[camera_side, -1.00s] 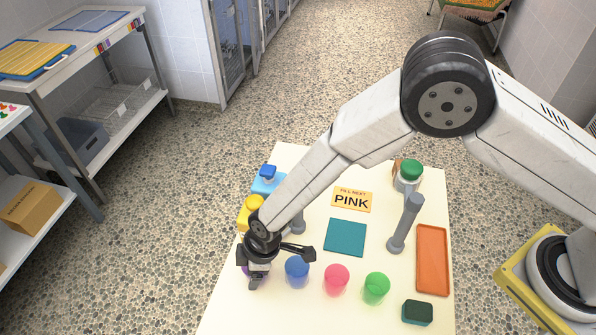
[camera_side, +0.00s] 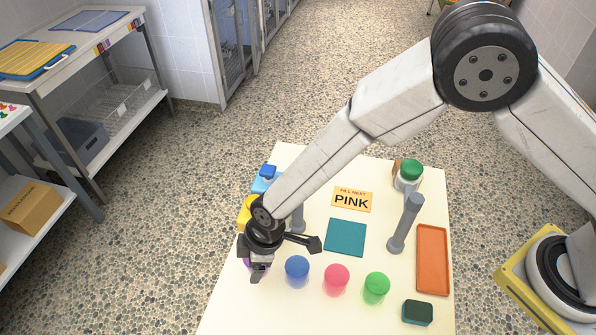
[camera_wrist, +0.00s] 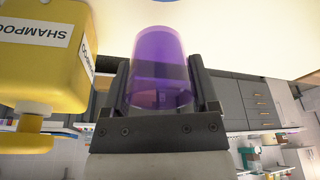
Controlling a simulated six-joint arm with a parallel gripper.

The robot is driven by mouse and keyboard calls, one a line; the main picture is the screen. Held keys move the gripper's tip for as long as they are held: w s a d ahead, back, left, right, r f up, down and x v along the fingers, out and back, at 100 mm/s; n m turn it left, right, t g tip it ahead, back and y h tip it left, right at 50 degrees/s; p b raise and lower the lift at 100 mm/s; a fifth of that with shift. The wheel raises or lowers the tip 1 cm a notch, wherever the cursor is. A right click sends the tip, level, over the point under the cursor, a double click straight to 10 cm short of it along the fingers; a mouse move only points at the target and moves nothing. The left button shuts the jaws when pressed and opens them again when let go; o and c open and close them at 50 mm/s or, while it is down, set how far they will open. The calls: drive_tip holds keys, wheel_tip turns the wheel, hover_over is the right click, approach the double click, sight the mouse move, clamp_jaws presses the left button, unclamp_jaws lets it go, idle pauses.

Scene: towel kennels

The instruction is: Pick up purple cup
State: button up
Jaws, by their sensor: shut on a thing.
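The purple cup (camera_wrist: 158,60) is translucent and sits between the two fingers of my gripper (camera_wrist: 160,95) in the wrist view. My gripper is shut on it. In the side view the gripper (camera_side: 258,262) is at the left part of the table, and only a little of the purple cup (camera_side: 256,267) shows, mostly hidden behind the fingers. The cup appears to be at or slightly above the table; the exact gap cannot be told.
A blue cup (camera_side: 297,267), a pink cup (camera_side: 337,278) and a green cup (camera_side: 376,286) stand to the right. A yellow shampoo bottle (camera_wrist: 45,60) is close beside the gripper. Two grey posts, a teal mat (camera_side: 345,237), a "PINK" card (camera_side: 352,199) and an orange tray (camera_side: 432,260) are on the table (camera_side: 325,170).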

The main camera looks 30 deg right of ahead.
drive_tip(key=s+d+r, duration=0.2)
drive_tip(key=s+r, duration=0.1)
drive_tip(key=r, duration=0.2)
drive_tip(key=shift+s+d+r, duration=0.15)
drive_tip(key=shift+s+d, duration=0.1)
drive_tip(key=shift+d, duration=0.1)
drive_tip(key=s+d+r, duration=0.3)
drive_tip(key=s+d, duration=0.2)
drive_tip(key=s, duration=0.2)
drive_tip(key=shift+d+r, duration=0.2)
drive_tip(key=shift+r, duration=0.1)
drive_tip(key=shift+w, duration=0.15)
drive_tip(key=w+d+f+m+t+h, duration=0.1)
drive_tip(key=w+d+f+m, duration=0.1)
drive_tip(key=w+d+m, duration=0.6)
drive_tip(key=shift+w+d+m+t+h, duration=0.35)
drive_tip(key=shift+w+d, duration=0.2)
drive_tip(key=shift+d, duration=2.25)
drive_tip(key=shift+f, duration=0.2)
drive_tip(key=shift+f, duration=2.8)
